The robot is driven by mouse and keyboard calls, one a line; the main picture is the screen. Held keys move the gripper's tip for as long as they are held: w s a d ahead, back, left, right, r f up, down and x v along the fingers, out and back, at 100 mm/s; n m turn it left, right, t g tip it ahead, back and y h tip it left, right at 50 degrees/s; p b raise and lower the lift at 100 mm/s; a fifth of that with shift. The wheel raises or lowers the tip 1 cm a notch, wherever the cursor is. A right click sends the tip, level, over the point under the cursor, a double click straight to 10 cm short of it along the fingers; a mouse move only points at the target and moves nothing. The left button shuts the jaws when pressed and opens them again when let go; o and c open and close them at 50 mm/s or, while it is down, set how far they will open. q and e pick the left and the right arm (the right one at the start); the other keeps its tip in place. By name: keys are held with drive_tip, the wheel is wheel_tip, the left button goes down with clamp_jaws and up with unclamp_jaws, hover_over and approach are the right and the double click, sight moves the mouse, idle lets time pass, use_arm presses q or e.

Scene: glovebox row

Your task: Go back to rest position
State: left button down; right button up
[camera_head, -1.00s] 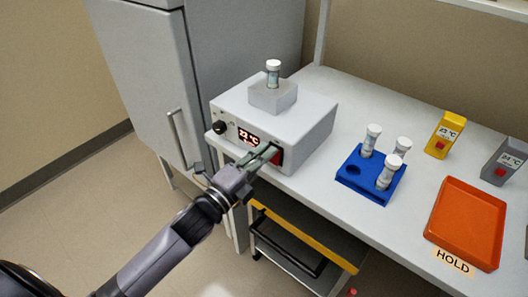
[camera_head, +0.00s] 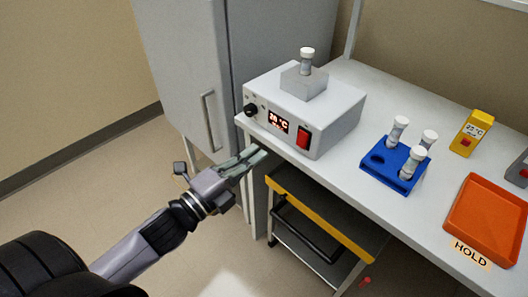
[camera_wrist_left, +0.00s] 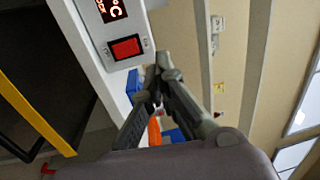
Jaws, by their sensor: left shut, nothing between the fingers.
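My left gripper (camera_head: 247,162) is shut and empty. In the head view it is at the front edge of the bench, below and in front of the heater box (camera_head: 315,108). In the left wrist view the fingers (camera_wrist_left: 158,85) point past the box's red switch (camera_wrist_left: 125,47), apart from it. The red switch also shows on the box front in the head view (camera_head: 303,137), beside a lit display (camera_head: 278,122). A capped vial (camera_head: 307,59) stands upright in the block on top of the box. My right gripper is not in view.
A blue rack (camera_head: 382,160) with three vials stands on the bench, an orange tray (camera_head: 461,226) right of it. A yellow timer-like device (camera_head: 470,133) is behind. A cart with a yellow edge (camera_head: 330,217) is below. Floor at the left is clear beside the grey cabinet (camera_head: 180,60).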

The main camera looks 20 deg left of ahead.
use_arm(q)
drive_tip(key=shift+s+r, duration=0.1)
drive_tip(key=shift+s, duration=0.1)
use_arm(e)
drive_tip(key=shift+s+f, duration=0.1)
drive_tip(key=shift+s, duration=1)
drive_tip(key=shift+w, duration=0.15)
